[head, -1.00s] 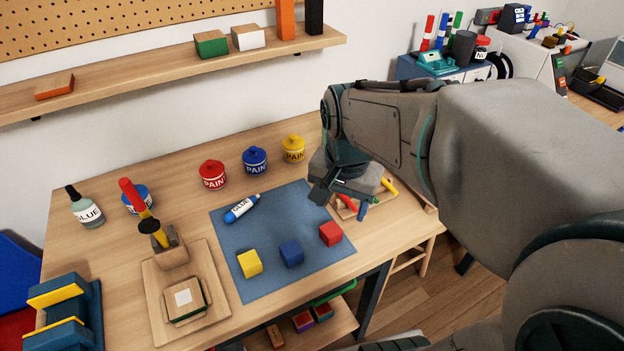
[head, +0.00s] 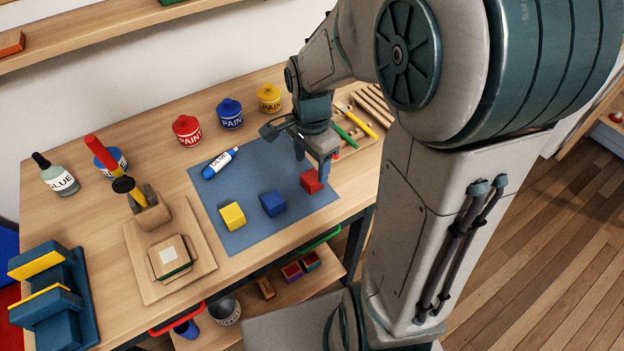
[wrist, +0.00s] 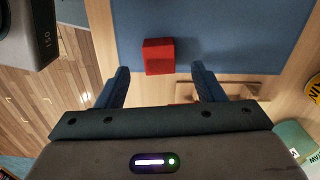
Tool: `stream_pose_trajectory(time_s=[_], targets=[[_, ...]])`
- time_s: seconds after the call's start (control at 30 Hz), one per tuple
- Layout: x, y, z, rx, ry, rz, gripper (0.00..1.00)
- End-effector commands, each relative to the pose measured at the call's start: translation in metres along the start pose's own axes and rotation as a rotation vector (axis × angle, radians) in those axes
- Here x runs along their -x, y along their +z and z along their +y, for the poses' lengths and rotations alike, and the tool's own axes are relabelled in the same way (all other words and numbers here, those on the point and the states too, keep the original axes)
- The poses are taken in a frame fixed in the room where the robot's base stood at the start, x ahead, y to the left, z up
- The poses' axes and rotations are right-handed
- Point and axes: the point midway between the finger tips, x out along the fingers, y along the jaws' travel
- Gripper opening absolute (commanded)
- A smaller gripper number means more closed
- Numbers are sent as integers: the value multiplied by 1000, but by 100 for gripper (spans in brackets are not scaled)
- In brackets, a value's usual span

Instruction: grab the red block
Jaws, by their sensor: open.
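The red block (head: 312,181) sits on the right side of the blue mat (head: 240,185) on the workbench. In the wrist view the red block (wrist: 159,56) lies at the mat's edge, ahead of and between my two fingers. My gripper (head: 312,170) is open and empty, close above and beside the red block in the head view, with a finger partly overlapping it. In the wrist view my gripper (wrist: 160,78) has its fingers spread wider than the block. I cannot tell the exact height gap.
A blue block (head: 273,204) and a yellow block (head: 232,215) sit left of the red one on the mat. A glue tube (head: 220,163) lies behind them. Paint pots (head: 187,130) stand at the back.

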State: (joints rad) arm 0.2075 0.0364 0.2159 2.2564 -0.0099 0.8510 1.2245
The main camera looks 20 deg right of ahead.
Motion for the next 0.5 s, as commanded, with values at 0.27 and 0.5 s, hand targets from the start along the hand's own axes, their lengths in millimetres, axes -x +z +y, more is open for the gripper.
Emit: stream_pose_trajectory(time_s=[0.27,0.5], targets=[[-32,-2,2,0,4,-2,62],[-54,-2,1,0,-1,1,62]])
